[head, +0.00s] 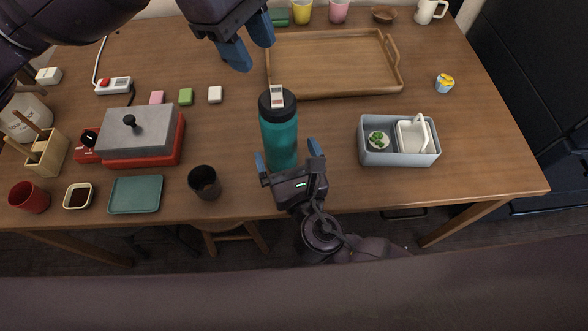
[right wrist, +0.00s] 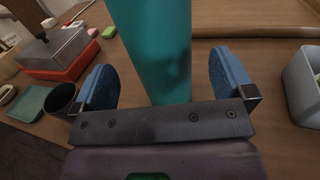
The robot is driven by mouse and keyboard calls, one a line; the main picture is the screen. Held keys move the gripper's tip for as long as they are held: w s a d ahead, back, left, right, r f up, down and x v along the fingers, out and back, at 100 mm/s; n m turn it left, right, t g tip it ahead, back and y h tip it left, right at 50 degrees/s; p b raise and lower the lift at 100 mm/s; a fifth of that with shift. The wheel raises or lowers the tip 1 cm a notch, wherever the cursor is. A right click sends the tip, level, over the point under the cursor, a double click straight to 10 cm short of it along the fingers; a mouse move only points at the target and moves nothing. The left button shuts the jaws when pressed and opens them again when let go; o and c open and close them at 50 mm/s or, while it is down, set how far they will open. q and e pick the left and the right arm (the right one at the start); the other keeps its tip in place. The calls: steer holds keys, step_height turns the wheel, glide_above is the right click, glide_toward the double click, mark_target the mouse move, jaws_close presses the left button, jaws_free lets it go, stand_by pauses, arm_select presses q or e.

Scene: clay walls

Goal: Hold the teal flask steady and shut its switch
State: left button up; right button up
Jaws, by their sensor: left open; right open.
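The teal flask (head: 280,137) stands upright near the middle of the table, with a black lid (head: 268,108). A white and red switch (head: 277,96) sits on top of the lid. My right gripper (head: 289,163) is open at the flask's near side, low down. In the right wrist view the flask (right wrist: 158,45) stands between the open blue fingers, with a gap on both sides. My left gripper (head: 247,54) is open and empty, above the table behind the flask. The flask's lid is out of the right wrist view.
A wooden tray (head: 335,95) lies behind the flask. A grey bin (head: 400,158) with a white basket stands to the right. A dark cup (head: 204,182) and a red grill with a grey lid (head: 136,147) stand to the left. The table right of the tray is mostly clear.

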steer(key=shift+x, duration=2.45)
steer(key=c, duration=1.1)
arm_select(q)
steer(key=shift+c, duration=0.7)
arm_select(e)
steer(key=shift+c, duration=0.7)
arm_select(q)
steer(key=shift+r, duration=0.2)
steer(key=shift+c, duration=1.1)
steer(key=shift+t+y, duration=0.5)
steer(key=shift+y, duration=0.1)
steer(key=d+r, duration=0.1)
steer(key=w+d+r, duration=0.1)
steer(key=r, duration=0.1)
steer(key=d+r, duration=0.1)
steer(key=r, duration=0.1)
steer(key=shift+w+r, duration=0.1)
steer(key=shift+w, duration=0.25)
jaws_close()
steer(key=n+g, duration=0.1)
steer(key=n, duration=0.7)
steer(key=w+n+g+y, duration=0.1)
steer(key=n, duration=0.8)
steer(key=w+n+y, duration=0.1)
steer(key=n, duration=0.7)
steer(key=shift+w+d+r+n+g, duration=0.1)
steer(key=shift+r+n+g, duration=0.25)
steer(key=shift+n+g, duration=0.05)
